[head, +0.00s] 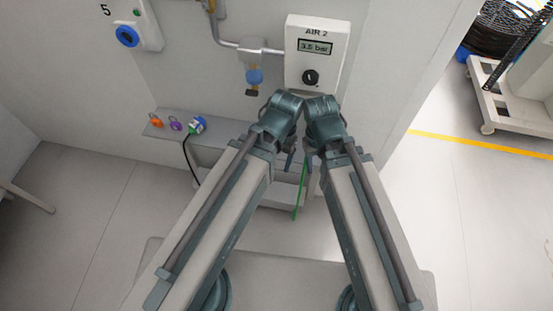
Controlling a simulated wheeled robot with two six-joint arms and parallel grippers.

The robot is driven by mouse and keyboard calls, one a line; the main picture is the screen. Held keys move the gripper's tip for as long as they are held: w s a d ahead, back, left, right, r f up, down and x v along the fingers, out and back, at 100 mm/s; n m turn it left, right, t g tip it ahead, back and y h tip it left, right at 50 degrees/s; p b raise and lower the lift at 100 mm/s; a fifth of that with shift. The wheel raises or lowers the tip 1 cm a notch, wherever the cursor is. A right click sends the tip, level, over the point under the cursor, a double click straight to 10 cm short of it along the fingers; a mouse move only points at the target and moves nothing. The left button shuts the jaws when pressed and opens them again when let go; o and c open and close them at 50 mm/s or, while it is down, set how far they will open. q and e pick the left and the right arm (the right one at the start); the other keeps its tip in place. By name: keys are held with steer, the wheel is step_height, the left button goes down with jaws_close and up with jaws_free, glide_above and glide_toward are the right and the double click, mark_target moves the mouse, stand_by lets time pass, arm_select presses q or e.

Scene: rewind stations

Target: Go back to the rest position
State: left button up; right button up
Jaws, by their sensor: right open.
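Both of my arms reach forward from the bottom of the head view and come together in front of the AIR 2 panel (316,62). My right gripper (310,161) points down below its wrist, small and partly hidden; its jaws are open. My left gripper (289,161) is just left of it, mostly hidden under its wrist, and I cannot make out its jaws. A thin green strand (299,195) hangs below the grippers; I cannot tell whether either one touches it.
A grey shelf (155,131) holds an orange padlock (156,120), a purple padlock (176,123) and a blue-and-white plug (197,125) with a black cable. A valve with a blue bowl (254,76) hangs on the wall. Open floor and a cart (510,105) lie right.

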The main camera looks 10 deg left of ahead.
stand_by(0.3)
step_height(320, 180, up, 14)
steer(key=p, duration=1.3)
steer(key=shift+p, duration=0.4)
steer(key=shift+f, duration=0.1)
